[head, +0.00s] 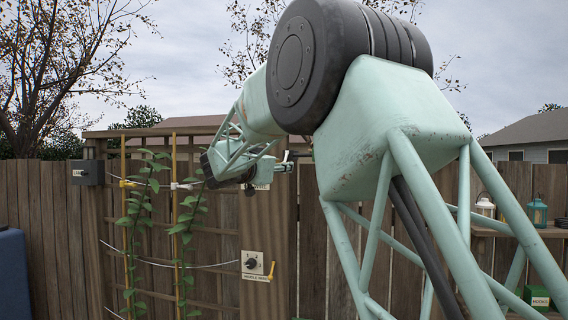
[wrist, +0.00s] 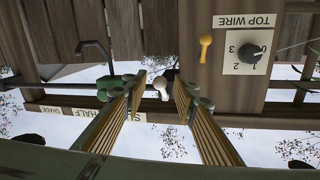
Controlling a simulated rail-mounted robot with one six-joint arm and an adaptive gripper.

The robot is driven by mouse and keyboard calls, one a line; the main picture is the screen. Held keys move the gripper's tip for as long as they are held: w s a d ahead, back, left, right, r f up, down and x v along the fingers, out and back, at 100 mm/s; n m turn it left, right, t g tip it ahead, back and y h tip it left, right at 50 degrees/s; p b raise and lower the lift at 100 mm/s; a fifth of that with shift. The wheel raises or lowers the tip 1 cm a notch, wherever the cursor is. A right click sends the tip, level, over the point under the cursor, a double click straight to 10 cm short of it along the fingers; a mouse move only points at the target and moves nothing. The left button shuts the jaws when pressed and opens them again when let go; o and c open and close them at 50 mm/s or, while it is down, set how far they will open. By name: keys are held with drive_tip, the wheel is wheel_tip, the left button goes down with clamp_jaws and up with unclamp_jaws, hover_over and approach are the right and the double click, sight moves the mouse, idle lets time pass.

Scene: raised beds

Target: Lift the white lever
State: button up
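The white lever (wrist: 161,92) shows in the wrist view as a small pale knob in the gap between my fingertips. My gripper (wrist: 159,82) is open, with one ribbed finger on each side of the lever and clear space between. I cannot tell how deep the lever sits between the fingers. A partly covered label (wrist: 137,116) reading "HALF" and "SHADE" is behind the fingers; the wrist picture is upside down. In the head view my gripper (head: 290,158) is small, by the wooden post, and the lever cannot be made out.
A yellow lever (wrist: 205,46) and a dial plate (wrist: 239,47) marked "TOP WIRE" are on the post to the right. A dark hooked pipe with a green part (wrist: 112,83) is close to the left finger. In the head view, climbing plants (head: 185,225) grow on the trellis left of the post.

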drive_tip(key=shift+p+x, duration=0.3)
drive_tip(key=shift+x, duration=0.9)
clamp_jaws()
